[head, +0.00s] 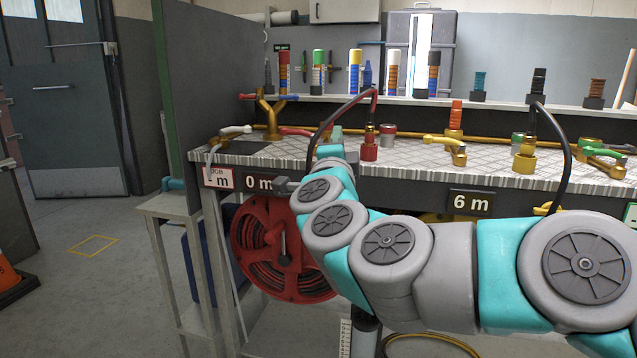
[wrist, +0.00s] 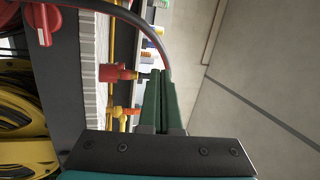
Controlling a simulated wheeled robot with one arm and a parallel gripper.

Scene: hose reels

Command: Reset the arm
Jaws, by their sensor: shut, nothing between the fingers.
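My gripper (wrist: 162,75) shows in the wrist view as two dark green fingers lying together, with nothing between them. A red fitting (wrist: 115,73) on the bench stands just left of the fingertips, and a dark hose curves past the tips. I cannot tell whether the fingers touch either one. In the head view my arm reaches from the lower right toward the bench, and its far end is by the bench's front edge. My gripper's fingers cannot be made out clearly there.
The bench top (head: 505,165) carries brass valves and a red fitting (head: 369,150) with a hose arching from it. A red hose reel (head: 262,262) hangs below. Colored fittings line the back shelf (head: 505,103). The floor at left (head: 110,285) is mostly clear.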

